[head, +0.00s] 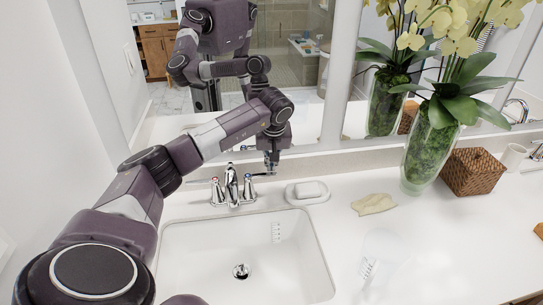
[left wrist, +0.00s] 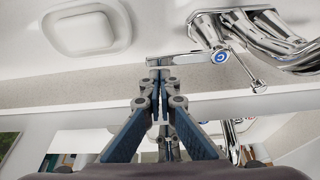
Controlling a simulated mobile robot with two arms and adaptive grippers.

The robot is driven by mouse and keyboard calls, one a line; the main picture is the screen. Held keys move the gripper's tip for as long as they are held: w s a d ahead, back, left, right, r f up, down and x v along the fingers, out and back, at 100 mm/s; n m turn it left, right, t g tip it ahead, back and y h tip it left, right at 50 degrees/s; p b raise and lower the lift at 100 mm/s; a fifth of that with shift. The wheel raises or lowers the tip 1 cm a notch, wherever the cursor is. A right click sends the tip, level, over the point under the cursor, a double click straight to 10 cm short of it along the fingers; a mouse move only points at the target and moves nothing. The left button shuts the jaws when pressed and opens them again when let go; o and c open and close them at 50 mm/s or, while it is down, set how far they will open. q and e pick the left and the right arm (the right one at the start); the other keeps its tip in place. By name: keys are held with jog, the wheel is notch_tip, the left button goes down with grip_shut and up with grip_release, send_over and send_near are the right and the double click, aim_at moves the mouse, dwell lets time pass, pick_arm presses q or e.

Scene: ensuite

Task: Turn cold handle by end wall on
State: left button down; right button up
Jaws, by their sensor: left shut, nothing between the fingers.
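The chrome faucet (head: 232,188) stands behind the sink, with a handle on each side. Its right handle (head: 249,187) is the cold one, marked with a blue-ringed letter in the left wrist view (left wrist: 221,56). That handle's lever (left wrist: 182,60) points away from the spout, toward the soap dish. My left gripper (head: 271,167) is shut and empty, pointing down behind the sink, right of the cold handle. In the left wrist view its fingertips (left wrist: 159,64) are at the lever's free end; I cannot tell whether they touch. My right gripper is not in view.
A soap dish (head: 308,193) with soap sits right of the faucet, close to my left gripper. The mirror (head: 300,70) is close behind. The sink basin (head: 190,240) is empty.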

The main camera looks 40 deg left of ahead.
pick_arm(q)
jog(key=shift+f, duration=0.15)
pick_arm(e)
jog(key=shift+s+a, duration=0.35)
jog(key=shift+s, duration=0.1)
